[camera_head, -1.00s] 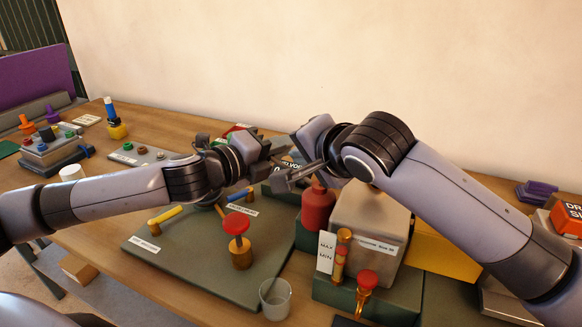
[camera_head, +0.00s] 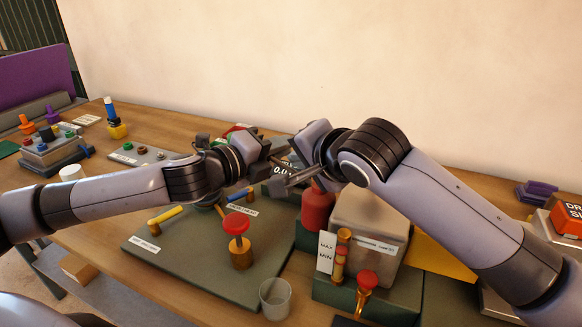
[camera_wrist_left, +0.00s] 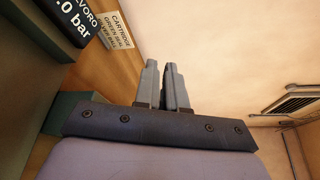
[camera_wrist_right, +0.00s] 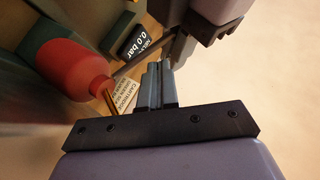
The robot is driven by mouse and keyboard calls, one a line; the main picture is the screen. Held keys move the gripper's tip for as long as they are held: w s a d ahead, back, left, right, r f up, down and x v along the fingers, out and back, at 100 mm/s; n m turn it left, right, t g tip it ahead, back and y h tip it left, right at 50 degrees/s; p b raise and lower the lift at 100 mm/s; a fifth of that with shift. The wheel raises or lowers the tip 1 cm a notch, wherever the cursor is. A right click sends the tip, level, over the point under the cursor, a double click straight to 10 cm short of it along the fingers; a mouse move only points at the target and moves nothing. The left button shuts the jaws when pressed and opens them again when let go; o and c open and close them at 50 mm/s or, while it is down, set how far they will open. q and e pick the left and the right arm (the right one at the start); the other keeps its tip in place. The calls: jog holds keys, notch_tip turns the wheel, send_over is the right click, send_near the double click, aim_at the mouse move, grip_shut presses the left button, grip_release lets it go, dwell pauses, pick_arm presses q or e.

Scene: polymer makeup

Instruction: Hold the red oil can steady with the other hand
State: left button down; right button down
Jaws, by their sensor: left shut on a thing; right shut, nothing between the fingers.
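The red oil can (camera_head: 318,207) stands in the middle of the bench, beside a grey box. In the right wrist view it (camera_wrist_right: 68,70) is at the left, with its neck pointing right and a brass-coloured tip below. My right gripper (camera_head: 275,186) is shut and empty above and left of the can. Its fingers (camera_wrist_right: 160,68) are apart from the can. My left gripper (camera_head: 283,155) is close behind it. In the left wrist view its fingers (camera_wrist_left: 164,68) are nearly together. In the right wrist view a thin dark bar (camera_wrist_right: 143,56) runs from it towards the can.
A pressure display (camera_wrist_right: 143,38) and cartridge label (camera_wrist_right: 125,97) are close by. The grey box (camera_head: 368,225), brass fittings with red knobs (camera_head: 366,281) and a glass cup (camera_head: 275,298) are in front. My two grippers leave little room between them.

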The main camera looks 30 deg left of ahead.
jog(key=shift+s+a+f, duration=0.15)
jog(key=shift+a+f, duration=0.05)
jog(key=shift+f, duration=0.35)
jog(key=shift+s+a+f, duration=0.1)
jog(key=shift+a+f, duration=0.05)
jog(key=shift+f, duration=0.35)
dwell(0.7)
jog(key=shift+s+a+f, duration=0.15)
jog(key=shift+a+f, duration=0.25)
jog(key=shift+f, duration=0.25)
dwell(1.0)
jog(key=shift+r, duration=0.2)
jog(key=shift+s+d+r, duration=0.15)
jog(key=shift+d+r, duration=0.15)
jog(key=shift+r, duration=0.2)
jog(key=shift+s+d+r, duration=0.15)
jog(key=shift+d+r, duration=0.15)
jog(key=shift+r, duration=0.15)
jog(key=shift+w+d+r, duration=0.15)
jog(key=shift+d+r, duration=0.2)
jog(key=shift+r, duration=0.5)
jog(key=shift+w+d+r, duration=0.15)
jog(key=shift+d+r, duration=0.2)
jog(key=shift+r, duration=0.45)
jog(key=shift+w+d+r, duration=0.15)
jog(key=shift+d+r, duration=0.2)
jog(key=shift+r, duration=0.5)
